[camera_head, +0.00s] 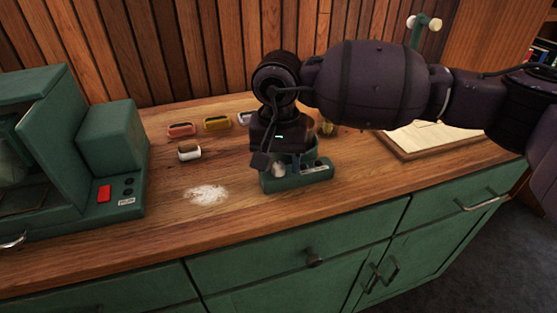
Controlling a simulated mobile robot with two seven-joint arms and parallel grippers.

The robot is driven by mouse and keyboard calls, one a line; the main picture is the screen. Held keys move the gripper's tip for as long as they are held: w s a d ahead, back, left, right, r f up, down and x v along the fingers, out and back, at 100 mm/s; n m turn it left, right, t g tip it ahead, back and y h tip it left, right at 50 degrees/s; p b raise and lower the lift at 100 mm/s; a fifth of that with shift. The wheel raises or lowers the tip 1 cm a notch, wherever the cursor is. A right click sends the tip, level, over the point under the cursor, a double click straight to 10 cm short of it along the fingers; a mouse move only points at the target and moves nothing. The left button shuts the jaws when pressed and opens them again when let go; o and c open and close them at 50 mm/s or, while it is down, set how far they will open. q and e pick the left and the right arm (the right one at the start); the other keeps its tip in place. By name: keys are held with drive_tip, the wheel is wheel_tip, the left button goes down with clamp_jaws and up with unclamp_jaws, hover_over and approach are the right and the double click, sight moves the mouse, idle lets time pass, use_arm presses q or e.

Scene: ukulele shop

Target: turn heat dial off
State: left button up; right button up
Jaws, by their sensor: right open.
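A small green device (300,180) with a pale label on its front stands on the wooden counter in the middle. A pale rounded knob (278,170) shows at its left end; it may be the heat dial, but I cannot read its setting. My right gripper (277,160) points down over this device, open, with its fingers close to the knob. I cannot tell whether they touch it. The gripper and wrist hide the device's upper and back parts. My left gripper is not in view.
A large green machine (112,140) with a red switch (104,193) stands at the left. Red (181,130) and yellow (217,123) small items and a brown-and-white block (189,151) lie behind. White powder (207,194) lies on the counter. A papered board (425,139) is at right.

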sight(278, 165)
wheel_tip(278, 165, up, 11)
drive_tip(key=p, duration=0.1)
drive_tip(key=shift+f, duration=0.2)
idle(0.4)
